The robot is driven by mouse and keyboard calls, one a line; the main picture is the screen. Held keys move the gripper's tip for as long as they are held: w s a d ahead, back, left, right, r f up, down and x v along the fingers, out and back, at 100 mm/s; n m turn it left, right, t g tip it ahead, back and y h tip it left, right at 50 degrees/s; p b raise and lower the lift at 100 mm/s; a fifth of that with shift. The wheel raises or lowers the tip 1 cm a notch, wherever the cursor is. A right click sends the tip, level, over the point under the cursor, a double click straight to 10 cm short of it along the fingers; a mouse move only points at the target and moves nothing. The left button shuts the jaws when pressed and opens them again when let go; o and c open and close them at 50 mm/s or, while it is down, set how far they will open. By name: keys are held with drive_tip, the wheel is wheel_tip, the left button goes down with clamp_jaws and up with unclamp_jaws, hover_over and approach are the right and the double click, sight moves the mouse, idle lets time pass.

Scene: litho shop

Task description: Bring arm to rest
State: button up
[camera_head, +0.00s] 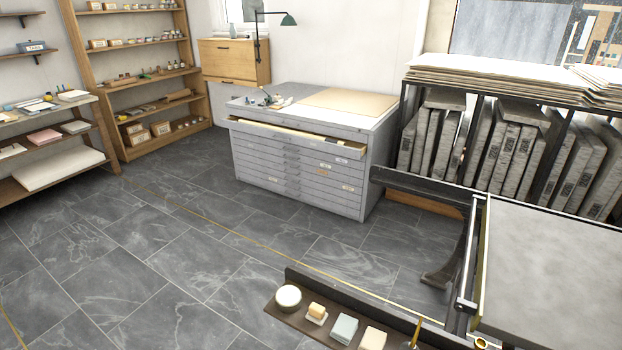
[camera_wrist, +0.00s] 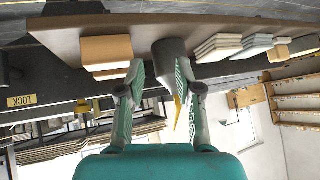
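My gripper (camera_wrist: 159,76) shows in the wrist view, which looks upside down. Its two grey-green fingers stand apart, with no object clearly clamped between them. A dark cylinder (camera_wrist: 172,52) on a shelf appears just beyond the right fingertip; whether they touch I cannot tell. A thin yellow piece (camera_wrist: 178,112) shows beside the right finger, partly hidden. My gripper does not show in the head view.
A brown shelf (camera_head: 292,316) at the bottom holds a round pale tin (camera_head: 288,298), a yellow-topped block (camera_head: 316,312) and other blocks. A press bed (camera_head: 550,265) is at right. A grey flat-file cabinet (camera_head: 290,170) has its top drawer partly open. The tiled floor (camera_head: 170,250) at left is clear.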

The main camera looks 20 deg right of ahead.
drive_tip(key=s+a+r+n+t+y, duration=0.1)
drive_tip(key=s+a+r+n+t, duration=0.15)
drive_tip(key=s+a, duration=0.55)
drive_tip(key=s+a+r+n+t, duration=0.2)
drive_tip(key=s+a+r, duration=0.2)
drive_tip(key=s+a, duration=0.45)
drive_tip(key=s+a+r+n+t+y, duration=0.2)
drive_tip(key=s+r, duration=0.5)
drive_tip(key=r, duration=0.1)
drive_tip(key=shift+a+r, duration=0.3)
drive_tip(key=shift+r, duration=0.1)
drive_tip(key=shift+n, duration=0.25)
